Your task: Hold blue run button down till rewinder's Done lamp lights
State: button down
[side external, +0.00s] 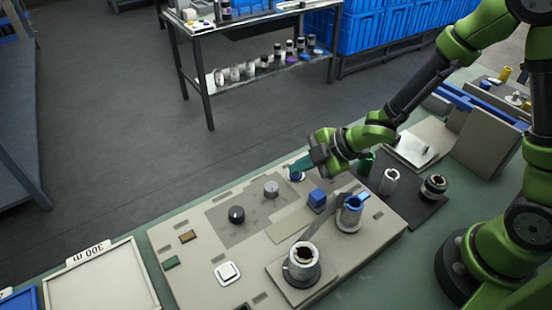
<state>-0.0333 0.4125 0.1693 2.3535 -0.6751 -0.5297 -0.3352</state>
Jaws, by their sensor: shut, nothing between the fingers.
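The rewinder (255,192) is a beige panel on the green bench. My gripper (299,167) is shut, its teal fingertips pointing down at the panel's back edge. A small blue round part (297,178), which looks like the run button, shows right under the fingertips. I cannot tell whether they touch it or whether it is pressed in. A green rectangle (171,262) and an amber one (188,237) sit at the panel's left and look like lamps. Neither clearly glows, and I cannot read which is Done.
Two knobs, black (236,214) and grey (271,188), and a white square switch (227,272) are on the panel. A blue block (317,198) and two spindles, front (302,266) and blue-topped (350,213), stand near my gripper. A dark mat (415,209) holds cores at right.

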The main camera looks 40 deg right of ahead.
aim_at(300, 176)
jog(key=shift+r, duration=0.1)
dwell(0.6)
jog(key=shift+r, duration=3.25)
